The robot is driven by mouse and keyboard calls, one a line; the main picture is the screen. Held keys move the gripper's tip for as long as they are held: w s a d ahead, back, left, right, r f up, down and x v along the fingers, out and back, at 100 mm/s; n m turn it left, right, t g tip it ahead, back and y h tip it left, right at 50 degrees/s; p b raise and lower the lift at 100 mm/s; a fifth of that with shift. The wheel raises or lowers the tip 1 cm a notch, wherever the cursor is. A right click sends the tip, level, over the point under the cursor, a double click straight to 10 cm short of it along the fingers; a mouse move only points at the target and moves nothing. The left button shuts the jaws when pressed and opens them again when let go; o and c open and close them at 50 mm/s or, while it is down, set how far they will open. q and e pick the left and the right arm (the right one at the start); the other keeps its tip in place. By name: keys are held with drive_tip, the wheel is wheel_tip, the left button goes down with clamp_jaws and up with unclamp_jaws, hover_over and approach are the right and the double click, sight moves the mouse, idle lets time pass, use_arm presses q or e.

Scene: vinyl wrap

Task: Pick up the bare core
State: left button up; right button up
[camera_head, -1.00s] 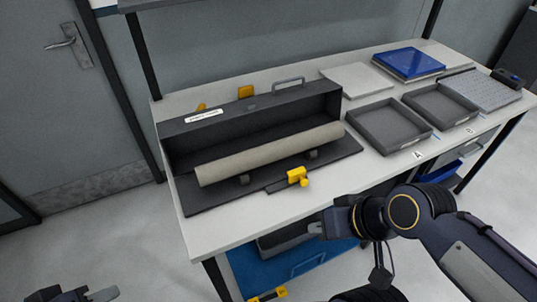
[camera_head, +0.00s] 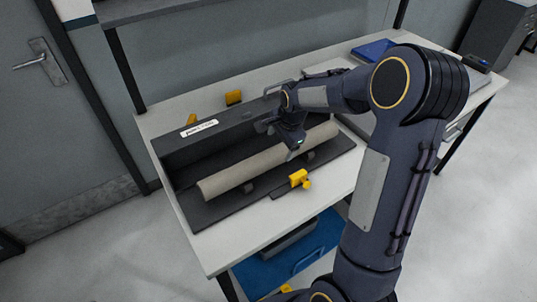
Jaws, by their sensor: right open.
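The bare core (camera_head: 245,170) is a long beige-grey tube. It lies on small dark supports in the open dark grey case (camera_head: 190,141) on the table. My right gripper (camera_head: 291,151) is over the right part of the core, pointing down, and is open. Its fingers are small and dark here, and I cannot tell whether they touch the core. My left gripper is not in view.
A yellow clamp (camera_head: 299,179) sits at the case's front edge, and another yellow part (camera_head: 234,97) is behind the case. A blue item (camera_head: 373,49) lies at the back right. The white table (camera_head: 222,247) has free room in front of the case.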

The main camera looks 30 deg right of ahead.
sight(277, 152)
drive_tip(key=p+x, duration=0.2)
drive_tip(key=x, duration=0.4)
drive_tip(key=shift+s+a+f, duration=0.1)
drive_tip(key=shift+a+f, duration=0.05)
drive_tip(key=shift+f, duration=0.55)
drive_tip(key=c, duration=1.2)
